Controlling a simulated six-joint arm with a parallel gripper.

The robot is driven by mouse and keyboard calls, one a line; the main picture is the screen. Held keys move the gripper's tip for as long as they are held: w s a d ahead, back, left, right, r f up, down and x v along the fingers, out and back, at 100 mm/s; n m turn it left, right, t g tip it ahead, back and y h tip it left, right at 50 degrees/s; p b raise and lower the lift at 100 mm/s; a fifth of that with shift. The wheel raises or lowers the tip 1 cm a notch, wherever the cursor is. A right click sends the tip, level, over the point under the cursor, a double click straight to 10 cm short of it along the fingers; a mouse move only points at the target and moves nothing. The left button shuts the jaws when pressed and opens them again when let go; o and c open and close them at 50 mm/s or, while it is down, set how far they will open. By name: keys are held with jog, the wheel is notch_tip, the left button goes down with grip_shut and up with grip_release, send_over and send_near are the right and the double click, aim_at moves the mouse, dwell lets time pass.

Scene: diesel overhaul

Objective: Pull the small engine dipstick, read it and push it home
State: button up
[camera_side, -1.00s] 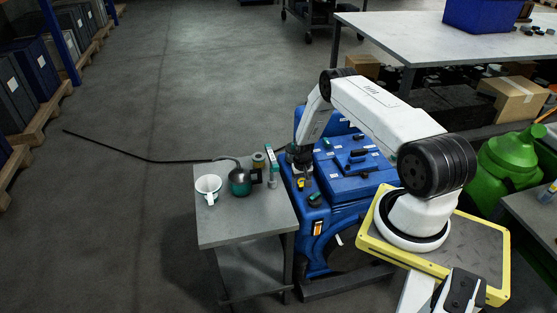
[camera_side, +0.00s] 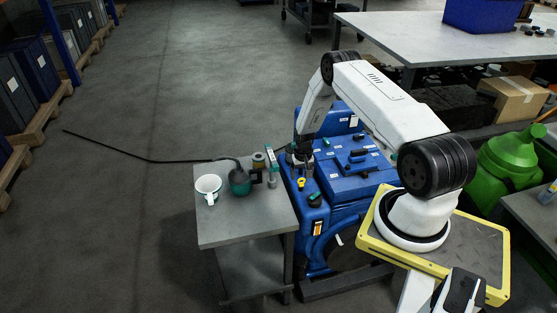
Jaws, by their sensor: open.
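The small blue engine (camera_side: 343,189) stands right of a small grey table. A yellow piece (camera_side: 301,183), which looks like the dipstick handle, sits on the engine's left top edge. My gripper (camera_side: 300,163) hangs over the engine's left side, just above and behind the yellow piece and apart from it in the picture. It is open, though its fingers are small and dark here. Whether the dipstick is fully seated cannot be seen.
The grey table (camera_side: 230,228) holds a white mug (camera_side: 208,188), a green-and-dark can with a long thin black spout or hose (camera_side: 150,160), and small containers. A black cap (camera_side: 314,200) sits on the engine. A green container (camera_side: 505,160) stands at right.

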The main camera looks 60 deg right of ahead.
jog(key=shift+r, duration=1.8)
jog(key=s+a+r+g, duration=0.1)
jog(key=s+a+r, duration=0.1)
jog(key=a, duration=0.9)
jog(key=w+a+r+n+t, duration=0.1)
jog(key=a+r+n, duration=0.1)
jog(key=a+r, duration=0.45)
jog(key=a+r+n+t, duration=0.15)
jog(key=a+r, duration=0.25)
jog(key=r, duration=0.6)
jog(key=s+a+r+n+t, duration=0.1)
jog(key=s+a+r+n, duration=0.4)
jog(key=s+a+r, duration=0.3)
jog(key=shift+a+r, duration=1.1)
jog(key=shift+a, duration=0.05)
jog(key=shift+n, duration=0.25)
